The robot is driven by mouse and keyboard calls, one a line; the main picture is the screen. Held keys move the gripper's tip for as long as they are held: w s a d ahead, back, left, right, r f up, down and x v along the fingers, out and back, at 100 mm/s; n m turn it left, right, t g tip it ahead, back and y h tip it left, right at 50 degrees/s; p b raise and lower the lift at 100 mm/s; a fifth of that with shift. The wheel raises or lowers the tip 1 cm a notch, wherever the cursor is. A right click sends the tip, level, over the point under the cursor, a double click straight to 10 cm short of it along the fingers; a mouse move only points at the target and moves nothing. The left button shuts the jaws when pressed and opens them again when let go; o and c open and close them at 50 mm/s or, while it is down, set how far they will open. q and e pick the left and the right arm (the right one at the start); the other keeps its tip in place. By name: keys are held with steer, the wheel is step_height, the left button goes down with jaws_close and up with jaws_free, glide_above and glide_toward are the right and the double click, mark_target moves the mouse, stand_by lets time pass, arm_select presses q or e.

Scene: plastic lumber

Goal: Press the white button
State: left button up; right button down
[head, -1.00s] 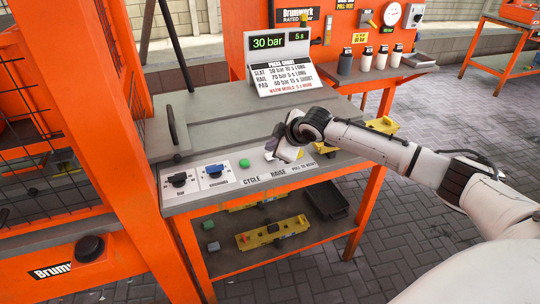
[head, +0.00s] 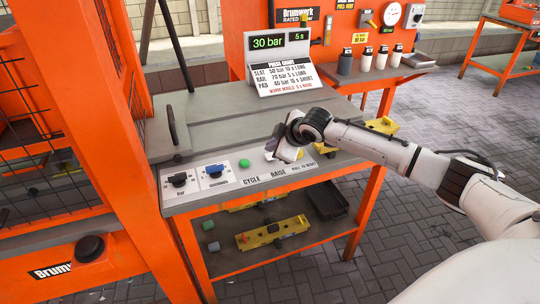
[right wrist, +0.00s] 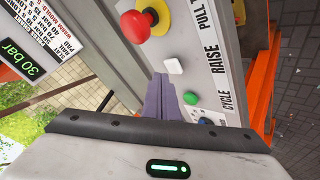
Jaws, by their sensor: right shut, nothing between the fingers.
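The white button (right wrist: 174,66) is a small rounded square on the panel beside the RAISE label. In the right wrist view it lies just beyond my right gripper's fingertips (right wrist: 161,82), with a small gap in the picture; I cannot tell the exact height above it. My right gripper is shut and empty, its grey-purple fingers together. In the head view the right gripper (head: 273,145) hangs over the panel, right of the green button (head: 244,163), and hides part of the panel. My left gripper is not in view.
The green button (right wrist: 190,98) at CYCLE and a red mushroom button (right wrist: 137,25) on yellow flank the white one. Two knobs (head: 179,179) sit further left on the panel. A display (head: 280,45) reads 30 bar and 5 s. An orange caged frame stands at left.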

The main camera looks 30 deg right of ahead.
steer(key=shift+f, duration=0.4)
